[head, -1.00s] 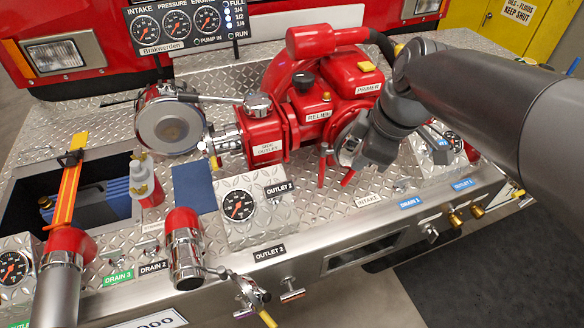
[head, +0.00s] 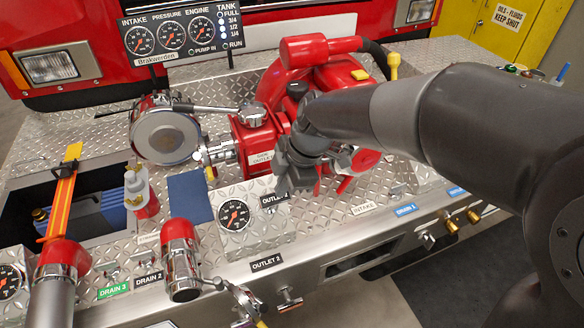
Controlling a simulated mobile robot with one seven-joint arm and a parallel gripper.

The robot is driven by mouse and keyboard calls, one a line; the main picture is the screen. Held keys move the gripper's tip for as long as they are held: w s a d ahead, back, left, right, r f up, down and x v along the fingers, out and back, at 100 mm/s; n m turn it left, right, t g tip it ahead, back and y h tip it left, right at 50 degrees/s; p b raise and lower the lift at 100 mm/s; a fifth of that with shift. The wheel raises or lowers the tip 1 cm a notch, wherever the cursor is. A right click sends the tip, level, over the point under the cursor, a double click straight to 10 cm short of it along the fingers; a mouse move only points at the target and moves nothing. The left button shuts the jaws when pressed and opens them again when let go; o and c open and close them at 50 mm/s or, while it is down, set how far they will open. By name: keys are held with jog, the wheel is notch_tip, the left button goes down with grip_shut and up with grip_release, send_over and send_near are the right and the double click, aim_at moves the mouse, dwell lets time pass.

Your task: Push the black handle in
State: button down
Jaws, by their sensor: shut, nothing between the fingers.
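A black knob (head: 297,90) stands on top of the red pump body (head: 322,85), just behind my arm's wrist. No other black handle shows clearly, and I cannot tell whether this knob is the handle meant. My gripper (head: 290,187) is shut and empty. It points down in front of the pump, above and behind the OUTLET 2 gauge box (head: 262,212). My wrist hides the RELIEF label and part of the pump front.
A large chrome-capped outlet (head: 165,138) with a lever is left of the pump. A red-and-chrome nozzle (head: 181,255) stands at the front left. An open bin (head: 20,190) is at far left.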

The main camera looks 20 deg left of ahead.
aim_at(274, 199)
jog(key=shift+w+a+f, duration=0.25)
jog(key=shift+f, duration=0.35)
jog(key=shift+w+a+f, duration=0.2)
jog(key=shift+a+f, duration=0.1)
jog(key=shift+f, duration=0.35)
jog(key=shift+w+a+f, duration=0.25)
jog(key=shift+f, duration=0.35)
notch_tip(274, 199, down, 6)
jog(key=w+a, duration=0.2)
jog(key=shift+w+a, duration=0.2)
jog(key=shift+w, duration=0.05)
jog(key=shift+f, duration=0.1)
jog(key=r, duration=0.1)
jog(key=s+d+r, duration=0.1)
jog(key=r, duration=0.2)
jog(key=shift+s+d, duration=0.2)
jog(key=shift+d, duration=0.1)
jog(key=v, duration=1)
